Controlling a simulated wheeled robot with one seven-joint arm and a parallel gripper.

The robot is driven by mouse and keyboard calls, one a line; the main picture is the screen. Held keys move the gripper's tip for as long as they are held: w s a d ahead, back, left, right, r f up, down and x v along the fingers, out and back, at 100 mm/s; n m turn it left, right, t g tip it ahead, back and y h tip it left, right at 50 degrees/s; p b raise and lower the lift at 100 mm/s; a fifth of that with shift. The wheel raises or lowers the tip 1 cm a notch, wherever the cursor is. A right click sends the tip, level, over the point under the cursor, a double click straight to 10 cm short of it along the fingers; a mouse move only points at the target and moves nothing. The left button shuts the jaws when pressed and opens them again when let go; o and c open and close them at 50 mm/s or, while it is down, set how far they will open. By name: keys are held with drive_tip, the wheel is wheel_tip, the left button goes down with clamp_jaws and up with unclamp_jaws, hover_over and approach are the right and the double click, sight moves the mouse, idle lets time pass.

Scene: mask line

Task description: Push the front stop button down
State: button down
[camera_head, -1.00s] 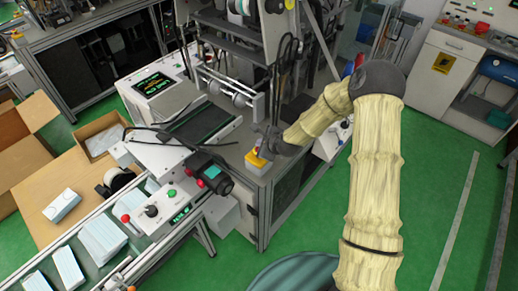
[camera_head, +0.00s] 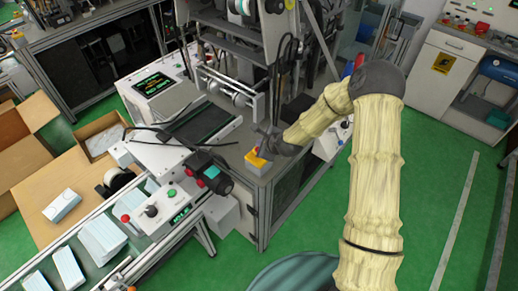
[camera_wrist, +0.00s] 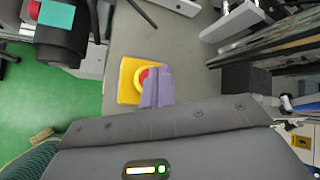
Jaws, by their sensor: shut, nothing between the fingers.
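The front stop button is a red cap with a yellow ring on a yellow box (camera_head: 255,163), at the front corner of the grey machine top. In the wrist view its yellow box (camera_wrist: 128,82) lies just beyond my gripper. The red cap (camera_wrist: 143,76) shows only in part, because the fingers cover its right side. My gripper (camera_wrist: 158,88) is shut and empty, its purple-grey fingers over the right part of the button. In the head view my gripper (camera_head: 262,147) is small and dark above the box. Whether the fingertips touch the cap, I cannot tell.
A control box with a red button and a dial (camera_head: 152,211) stands left of the machine corner. A dark device with a teal screen (camera_head: 212,173) is close to the left of the button. Machine frame parts (camera_wrist: 265,45) rise to the right in the wrist view.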

drive_tip(key=shift+f+b, duration=0.4)
drive_tip(key=shift+f, duration=0.05)
drive_tip(key=shift+f+b, duration=0.35)
idle(0.8)
drive_tip(key=shift+r, duration=0.1)
drive_tip(key=shift+r+p, duration=0.5)
drive_tip(key=shift+r, duration=0.2)
drive_tip(key=shift+r+p, duration=1.65)
drive_tip(key=shift+r, duration=0.9)
